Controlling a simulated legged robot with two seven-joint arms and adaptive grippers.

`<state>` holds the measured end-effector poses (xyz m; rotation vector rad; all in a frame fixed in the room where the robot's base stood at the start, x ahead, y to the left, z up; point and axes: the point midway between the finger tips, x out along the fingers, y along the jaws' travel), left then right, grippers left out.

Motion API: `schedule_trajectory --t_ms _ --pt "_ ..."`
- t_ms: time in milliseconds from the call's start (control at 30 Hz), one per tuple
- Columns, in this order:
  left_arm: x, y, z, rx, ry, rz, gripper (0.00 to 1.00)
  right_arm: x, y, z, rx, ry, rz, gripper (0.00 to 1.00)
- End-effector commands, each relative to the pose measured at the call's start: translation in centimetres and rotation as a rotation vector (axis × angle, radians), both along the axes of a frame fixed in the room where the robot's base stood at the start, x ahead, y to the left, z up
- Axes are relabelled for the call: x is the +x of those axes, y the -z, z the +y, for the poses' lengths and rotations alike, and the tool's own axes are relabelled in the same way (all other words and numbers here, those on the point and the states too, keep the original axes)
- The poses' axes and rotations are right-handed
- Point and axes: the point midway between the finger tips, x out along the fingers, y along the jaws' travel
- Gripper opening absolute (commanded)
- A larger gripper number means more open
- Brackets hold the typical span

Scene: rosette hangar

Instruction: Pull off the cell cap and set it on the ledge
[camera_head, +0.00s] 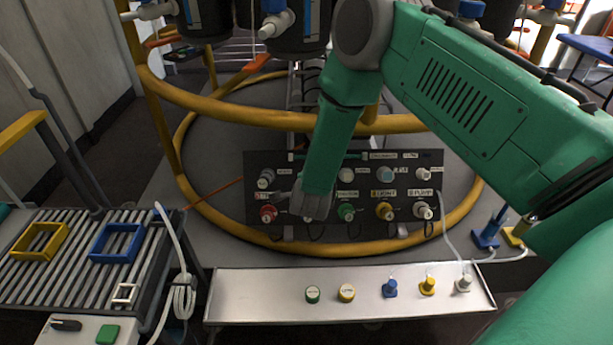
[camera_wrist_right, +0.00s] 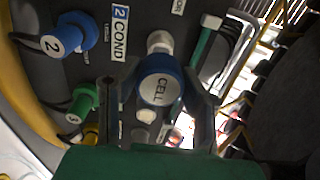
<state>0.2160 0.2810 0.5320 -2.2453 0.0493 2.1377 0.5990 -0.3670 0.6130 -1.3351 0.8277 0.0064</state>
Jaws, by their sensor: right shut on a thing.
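The cell cap (camera_wrist_right: 160,89) is blue with a round face marked CELL, and it fills the middle of the right wrist view. My right gripper (camera_wrist_right: 165,98) is shut on it, with one finger on each side. A white fitting (camera_wrist_right: 160,42) shows just behind the cap; I cannot tell whether the cap is still seated on it. In the head view my right gripper (camera_head: 312,205) is at the lower left part of the dark panel (camera_head: 260,236) and hides the cap. The ledge (camera_head: 255,298) is a long pale shelf in front of the panel. My left gripper is not in view.
A blue plug marked 2 (camera_wrist_right: 62,40) and a green plug (camera_wrist_right: 83,102) are near my fingers. A yellow ring rail (camera_head: 390,247) encircles the panel.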

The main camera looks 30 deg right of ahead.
Motion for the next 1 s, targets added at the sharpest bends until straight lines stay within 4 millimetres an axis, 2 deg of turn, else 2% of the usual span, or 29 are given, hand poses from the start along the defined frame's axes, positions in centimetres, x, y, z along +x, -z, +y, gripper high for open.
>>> schedule_trajectory --t_ms 500,1000 --pt "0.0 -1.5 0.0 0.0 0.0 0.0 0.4 -1.5 -1.2 0.9 0.0 -0.001 0.001 0.0" --pt "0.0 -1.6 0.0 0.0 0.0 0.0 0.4 -1.8 -1.0 1.1 0.004 0.006 0.006 0.0"
